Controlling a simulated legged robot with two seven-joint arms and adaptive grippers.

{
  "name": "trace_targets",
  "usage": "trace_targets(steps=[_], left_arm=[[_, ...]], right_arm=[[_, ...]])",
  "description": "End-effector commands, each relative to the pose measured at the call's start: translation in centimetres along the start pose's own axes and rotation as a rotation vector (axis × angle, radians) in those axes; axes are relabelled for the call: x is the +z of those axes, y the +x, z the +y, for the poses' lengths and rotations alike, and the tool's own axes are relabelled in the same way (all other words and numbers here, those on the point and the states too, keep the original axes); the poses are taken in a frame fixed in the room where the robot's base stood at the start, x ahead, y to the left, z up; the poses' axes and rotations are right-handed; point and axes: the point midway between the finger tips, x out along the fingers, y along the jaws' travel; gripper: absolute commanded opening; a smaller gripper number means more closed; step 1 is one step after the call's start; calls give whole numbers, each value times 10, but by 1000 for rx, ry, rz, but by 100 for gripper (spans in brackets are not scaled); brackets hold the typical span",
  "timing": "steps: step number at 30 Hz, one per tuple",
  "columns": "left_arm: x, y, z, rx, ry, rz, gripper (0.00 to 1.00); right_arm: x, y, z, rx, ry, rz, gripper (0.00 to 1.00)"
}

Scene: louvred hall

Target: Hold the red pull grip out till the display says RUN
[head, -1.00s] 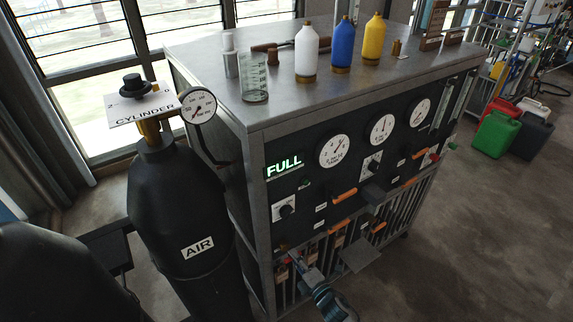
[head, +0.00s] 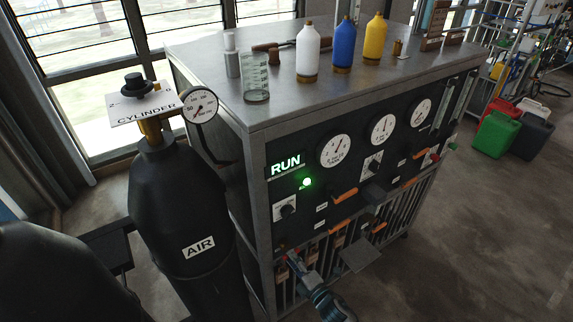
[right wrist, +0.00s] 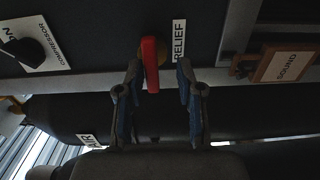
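The display (head: 286,165) on the black panel reads RUN in lit letters. A green lamp (head: 307,182) glows just below it. The red pull grip (right wrist: 150,65) shows in the right wrist view beside the RELIEF label (right wrist: 179,42). My right gripper (head: 291,258) is at the panel's lower left edge in the head view, where I cannot make out the grip. In the right wrist view my right gripper (right wrist: 159,82) has its fingers apart. The grip lies between them, closer to the left finger, with a clear gap to the right one. My left gripper is not in view.
A black AIR cylinder (head: 185,215) with a gauge stands left of the cabinet. Bottles and a beaker (head: 256,82) stand on the cabinet top (head: 215,62). A flat plate (head: 361,256) juts out right of my right gripper.

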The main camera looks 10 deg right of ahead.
Motion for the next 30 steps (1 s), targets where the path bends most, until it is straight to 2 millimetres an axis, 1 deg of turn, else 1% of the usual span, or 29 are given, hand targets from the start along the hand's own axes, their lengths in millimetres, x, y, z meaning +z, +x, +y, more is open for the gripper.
trace_targets(steps=[8,10,15,24,27,30], left_arm=[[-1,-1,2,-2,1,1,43],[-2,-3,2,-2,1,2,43],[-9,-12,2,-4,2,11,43],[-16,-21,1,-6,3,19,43],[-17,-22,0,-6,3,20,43],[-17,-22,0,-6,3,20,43]], right_arm=[[5,0,4,8,-2,-3,42],[5,-4,5,9,-3,-4,42],[5,-25,8,9,-4,-5,42],[5,-62,7,11,-5,-5,42],[5,-68,6,9,-5,-5,42],[5,-70,5,10,-5,-5,42]])
